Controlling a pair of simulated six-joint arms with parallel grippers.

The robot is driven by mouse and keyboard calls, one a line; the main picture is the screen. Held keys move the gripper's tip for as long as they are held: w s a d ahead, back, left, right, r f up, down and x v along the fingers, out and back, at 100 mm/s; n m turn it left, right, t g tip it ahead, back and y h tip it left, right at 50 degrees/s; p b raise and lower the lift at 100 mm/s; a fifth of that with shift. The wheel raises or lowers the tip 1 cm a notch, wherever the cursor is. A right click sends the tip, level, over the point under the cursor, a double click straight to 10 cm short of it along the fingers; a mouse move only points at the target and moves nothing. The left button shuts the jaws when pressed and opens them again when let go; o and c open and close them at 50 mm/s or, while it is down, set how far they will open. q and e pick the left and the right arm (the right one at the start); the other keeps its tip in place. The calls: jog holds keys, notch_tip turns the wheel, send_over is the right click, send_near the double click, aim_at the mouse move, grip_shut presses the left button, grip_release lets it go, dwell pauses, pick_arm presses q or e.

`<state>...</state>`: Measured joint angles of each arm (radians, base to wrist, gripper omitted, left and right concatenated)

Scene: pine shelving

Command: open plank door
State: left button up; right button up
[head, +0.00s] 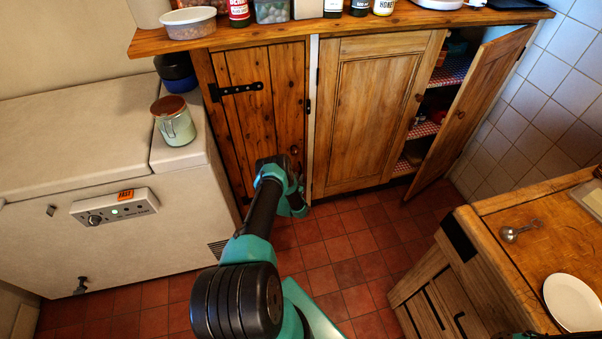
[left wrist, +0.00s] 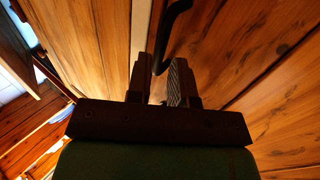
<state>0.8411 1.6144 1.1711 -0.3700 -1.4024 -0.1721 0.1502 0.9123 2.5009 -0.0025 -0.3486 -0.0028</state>
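The plank door (head: 260,118) is shut, left of the pale strip in the cupboard front. It has a black strap hinge (head: 237,90) at its upper left. My left arm reaches to its lower right part, and the wrist hides the fingertips in the head view. In the left wrist view my left gripper (left wrist: 167,78) is open, its fingers close to the wood. A black curved handle (left wrist: 170,28) comes down from the top, its lower end at the gap between the fingers. I cannot tell whether they touch it.
A panelled door (head: 365,110) is shut to the right; beyond it another door (head: 472,110) stands ajar before shelves. A white chest (head: 75,145) with a jar (head: 174,122) stands left. A wooden worktop (head: 540,235) is at right. Red floor tiles between are clear.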

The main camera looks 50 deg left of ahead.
aim_at(301, 172)
pick_arm(q)
jog(key=shift+x, duration=2.05)
jog(key=shift+c, duration=0.2)
grip_shut()
